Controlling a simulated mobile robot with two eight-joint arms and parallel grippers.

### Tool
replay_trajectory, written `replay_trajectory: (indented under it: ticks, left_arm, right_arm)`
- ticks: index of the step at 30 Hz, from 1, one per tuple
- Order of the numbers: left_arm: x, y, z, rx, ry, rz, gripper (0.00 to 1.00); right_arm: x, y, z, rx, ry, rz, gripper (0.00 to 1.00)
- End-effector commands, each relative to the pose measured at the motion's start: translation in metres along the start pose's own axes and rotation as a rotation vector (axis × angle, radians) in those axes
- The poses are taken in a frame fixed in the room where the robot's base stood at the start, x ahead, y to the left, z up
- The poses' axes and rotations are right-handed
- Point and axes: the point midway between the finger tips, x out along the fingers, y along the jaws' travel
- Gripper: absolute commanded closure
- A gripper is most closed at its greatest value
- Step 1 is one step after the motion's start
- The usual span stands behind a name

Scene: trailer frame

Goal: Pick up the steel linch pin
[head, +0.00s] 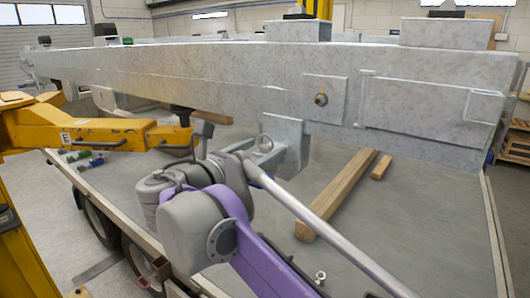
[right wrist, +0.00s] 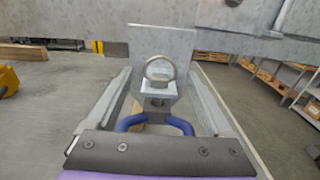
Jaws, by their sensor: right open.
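The steel linch pin shows in the right wrist view as an upright metal ring (right wrist: 160,68) at a small bracket, in front of a grey steel plate. In the head view its ring (head: 265,146) is small, beside the bracket hanging under the big steel beam. In the head view the right gripper (head: 246,156) is partly hidden behind my grey wrist. My left gripper is not in view.
The galvanised beam (head: 200,65) spans above the gripper, and its hanging bracket (head: 288,146) is close by. A yellow lifting arm (head: 85,133) stands at the left. Wooden beams (head: 335,195) lie on the grey deck (head: 420,220). The deck at the right is mostly clear.

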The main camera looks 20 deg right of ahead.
Motion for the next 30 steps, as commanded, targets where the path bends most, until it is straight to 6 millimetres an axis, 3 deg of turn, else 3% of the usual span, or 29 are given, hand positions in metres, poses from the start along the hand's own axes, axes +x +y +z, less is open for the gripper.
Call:
replay_trajectory:
  ticks: [3, 11, 25, 30]
  left_arm:
    - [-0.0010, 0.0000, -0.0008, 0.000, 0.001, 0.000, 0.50]
    - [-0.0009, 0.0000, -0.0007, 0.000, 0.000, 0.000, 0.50]
    - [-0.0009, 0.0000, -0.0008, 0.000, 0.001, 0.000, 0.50]
    - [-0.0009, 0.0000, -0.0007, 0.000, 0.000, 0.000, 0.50]
  right_arm:
    - [0.0132, -0.0005, 0.0004, 0.000, 0.000, -0.002, 0.15]
    - [0.0157, -0.0002, 0.0000, 0.001, 0.000, 0.000, 0.15]
    - [0.0155, -0.0003, 0.0001, 0.001, 0.000, 0.000, 0.98]
    - [0.0154, -0.0003, 0.0002, 0.001, 0.000, 0.000, 1.00]
